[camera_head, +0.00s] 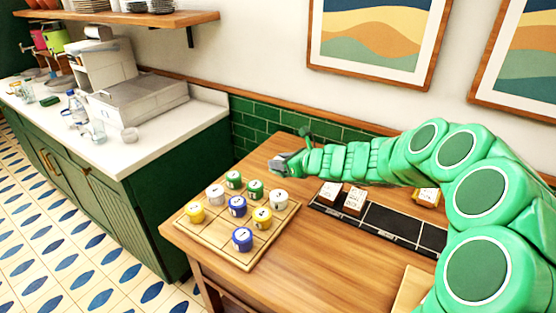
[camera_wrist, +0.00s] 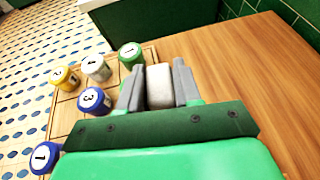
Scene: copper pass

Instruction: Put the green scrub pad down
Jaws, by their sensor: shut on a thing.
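My gripper (camera_head: 284,164) is over the far left part of the wooden table (camera_head: 330,250), just behind the game board. In the wrist view my gripper (camera_wrist: 160,88) is shut on a pale, off-white block (camera_wrist: 159,86). No green shows on this block from here, so I cannot tell if it is the scrub pad. In the head view the held block is too small to make out. A small dark green block (camera_head: 50,101) lies on the white counter at the left; it may be a scrub pad.
A wooden board (camera_head: 222,243) with several numbered yellow, white, green and blue pieces stands at the table's left. A black tray (camera_head: 385,222) with white-topped blocks lies right of it. The white counter (camera_head: 150,145) holds a grey machine, glasses and a bottle. Bare table lies between board and tray.

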